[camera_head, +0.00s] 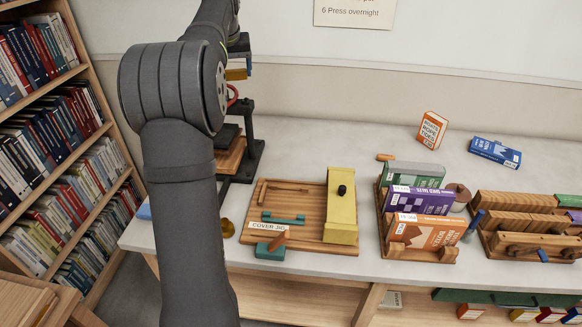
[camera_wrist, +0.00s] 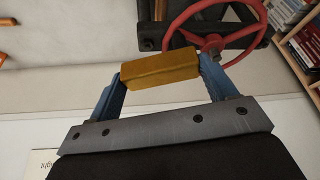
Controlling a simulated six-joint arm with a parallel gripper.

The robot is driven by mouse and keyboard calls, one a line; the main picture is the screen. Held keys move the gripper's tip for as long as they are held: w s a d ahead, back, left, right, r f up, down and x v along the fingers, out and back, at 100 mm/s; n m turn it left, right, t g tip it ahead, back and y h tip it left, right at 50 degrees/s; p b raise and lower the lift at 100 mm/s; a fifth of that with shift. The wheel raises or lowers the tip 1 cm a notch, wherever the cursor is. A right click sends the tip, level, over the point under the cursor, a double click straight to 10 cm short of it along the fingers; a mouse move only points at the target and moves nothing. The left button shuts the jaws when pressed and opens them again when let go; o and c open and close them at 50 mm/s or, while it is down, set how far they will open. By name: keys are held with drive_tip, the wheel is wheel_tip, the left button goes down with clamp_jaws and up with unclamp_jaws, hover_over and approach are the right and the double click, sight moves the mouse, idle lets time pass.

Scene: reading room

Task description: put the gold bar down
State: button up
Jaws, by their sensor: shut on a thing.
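The gold bar (camera_wrist: 158,70) is a plain yellow block. In the wrist view it spans the gap between the two blue fingers of my gripper (camera_wrist: 162,72), which are shut on its ends. In the head view the gold bar (camera_head: 237,74) shows only in part, beyond my dark arm, in front of the pale back wall. It is held up above the black press with the red handwheel (camera_head: 233,95). The same red handwheel (camera_wrist: 222,30) is close behind the bar in the wrist view. Whether bar and wheel touch, I cannot tell.
The wooden cover jig board (camera_head: 293,240) with a yellow block (camera_head: 340,205) lies right of my arm. A rack of books (camera_head: 446,254) and wooden blocks (camera_head: 528,222) stand further right. Bookshelves (camera_head: 60,130) are at the left. The grey tabletop (camera_head: 330,145) is clear behind the jig.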

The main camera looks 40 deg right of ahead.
drive_tip(key=s+d+m+h, duration=0.1)
drive_tip(key=s+d+m, duration=0.2)
drive_tip(key=s+d, duration=1.55)
hover_over(292, 165)
drive_tip(key=shift+g, duration=0.3)
drive_tip(key=f, duration=2.2)
drive_tip(key=a+f, duration=0.1)
drive_tip(key=f, duration=1)
drive_tip(key=shift+s, duration=0.4)
drive_tip(key=shift+f, duration=2)
drive_tip(key=shift+f, duration=0.1)
drive_tip(key=o, duration=1.3)
drive_tip(key=shift+f, duration=0.1)
